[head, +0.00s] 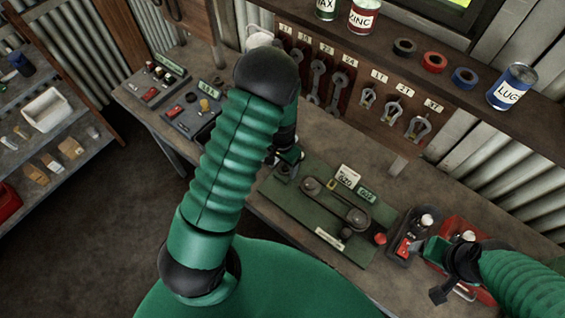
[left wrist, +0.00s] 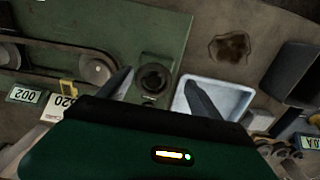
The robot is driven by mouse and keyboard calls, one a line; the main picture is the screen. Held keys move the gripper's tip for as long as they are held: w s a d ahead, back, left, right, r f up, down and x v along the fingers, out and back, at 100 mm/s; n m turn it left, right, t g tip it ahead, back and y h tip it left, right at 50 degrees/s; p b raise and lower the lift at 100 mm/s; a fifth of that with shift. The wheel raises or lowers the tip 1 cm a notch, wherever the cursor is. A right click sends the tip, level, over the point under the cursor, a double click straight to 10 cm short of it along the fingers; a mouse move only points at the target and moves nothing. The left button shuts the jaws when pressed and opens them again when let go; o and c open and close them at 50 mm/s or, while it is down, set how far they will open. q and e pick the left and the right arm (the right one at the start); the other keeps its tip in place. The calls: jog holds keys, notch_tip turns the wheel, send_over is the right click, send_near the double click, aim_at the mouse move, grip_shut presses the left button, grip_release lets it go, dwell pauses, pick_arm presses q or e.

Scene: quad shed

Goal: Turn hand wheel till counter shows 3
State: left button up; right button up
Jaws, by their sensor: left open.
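A green board (head: 300,208) on the bench carries two pulleys joined by a belt; one pulley (head: 311,186) shows in the left wrist view too (left wrist: 97,68). A small green counter plate (head: 366,195) is beside them; in the left wrist view it (left wrist: 25,96) seems to read 002, but the digits are small. A dark round hub (left wrist: 154,77), possibly the hand wheel, sits near the board's edge. My left gripper (head: 288,160) is open above it, a finger on either side; contact cannot be told. My right gripper (head: 455,265) is at the lower right, its jaws unclear.
A dark tray with a red switch (head: 405,245) and a red container (head: 478,292) are near my right gripper. Switch boxes (head: 192,118) stand at the bench's left. A pale tray (left wrist: 235,96) lies beside the board. A shelf with cans (head: 512,86) overhangs the back.

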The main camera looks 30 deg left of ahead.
pick_arm(q)
jog(key=shift+w+d, duration=0.15)
jog(key=shift+d, duration=0.25)
jog(key=shift+c, duration=0.8)
jog(key=shift+w+d, duration=0.15)
jog(key=shift+d, duration=0.2)
jog(key=c, duration=0.5)
jog(key=shift+c, duration=1.2)
jog(key=shift+a, duration=0.1)
jog(key=shift+c, duration=1.3)
jog(key=shift+a, duration=0.3)
jog(key=shift+c, duration=1)
jog(key=shift+d, duration=0.2)
jog(key=shift+a+n, duration=0.1)
jog(key=shift+n, duration=1.3)
jog(key=n, duration=0.3)
jog(key=shift+s+n, duration=0.2)
jog(key=shift+n, duration=1.7)
pick_arm(e)
jog(key=shift+w+d+f, duration=0.2)
jog(key=shift+w+d, duration=0.1)
jog(key=shift+d, duration=0.15)
